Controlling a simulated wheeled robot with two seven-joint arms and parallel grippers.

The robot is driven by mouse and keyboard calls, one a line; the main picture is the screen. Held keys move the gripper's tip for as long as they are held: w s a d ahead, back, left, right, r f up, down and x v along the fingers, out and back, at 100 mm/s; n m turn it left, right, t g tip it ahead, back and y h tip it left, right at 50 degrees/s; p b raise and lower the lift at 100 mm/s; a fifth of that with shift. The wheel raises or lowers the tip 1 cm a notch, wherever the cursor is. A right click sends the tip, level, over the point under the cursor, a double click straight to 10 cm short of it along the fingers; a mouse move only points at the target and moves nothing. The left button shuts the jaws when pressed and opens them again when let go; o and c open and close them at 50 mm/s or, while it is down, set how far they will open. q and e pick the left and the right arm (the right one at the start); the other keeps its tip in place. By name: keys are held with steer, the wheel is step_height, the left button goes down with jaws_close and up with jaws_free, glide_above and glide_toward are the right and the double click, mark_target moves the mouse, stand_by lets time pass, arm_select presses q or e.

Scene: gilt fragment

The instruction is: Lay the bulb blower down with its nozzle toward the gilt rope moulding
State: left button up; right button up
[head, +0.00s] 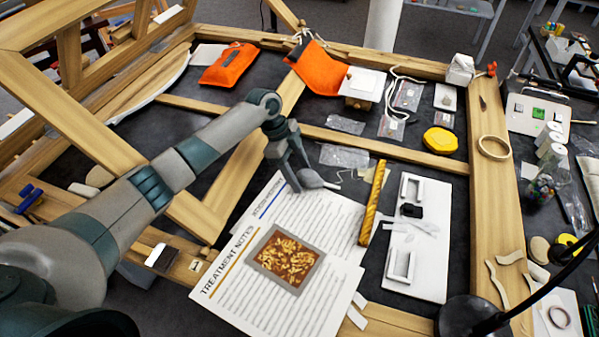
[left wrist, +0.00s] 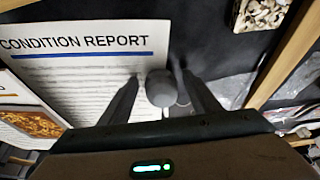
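The bulb blower (head: 311,179) is a small grey bulb near the top edge of the printed sheets. Its thin, pale nozzle points right in the head view, toward the gilt rope moulding (head: 372,203), a gold twisted bar. My left gripper (head: 299,180) points down at the bulb. In the left wrist view the bulb (left wrist: 160,88) sits between the two spread fingers (left wrist: 161,82), with a narrow gap on each side. Whether the bulb rests on the surface is hard to tell. My right gripper is not in view.
Treatment notes (head: 240,290) and a condition report (left wrist: 90,70) lie left of the moulding. A white board with holders (head: 430,230) lies to its right. Wooden frame bars (head: 400,150) cross the dark table. A black lamp base (head: 465,315) stands at front right.

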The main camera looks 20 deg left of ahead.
arm_select(q)
steer(key=shift+r, duration=0.1)
steer(key=shift+a+r+p, duration=0.1)
steer(key=shift+r+p, duration=0.3)
steer(key=shift+r, duration=0.05)
steer(key=p+v, duration=0.7)
steer(key=v, duration=0.4)
steer(key=shift+r, duration=0.1)
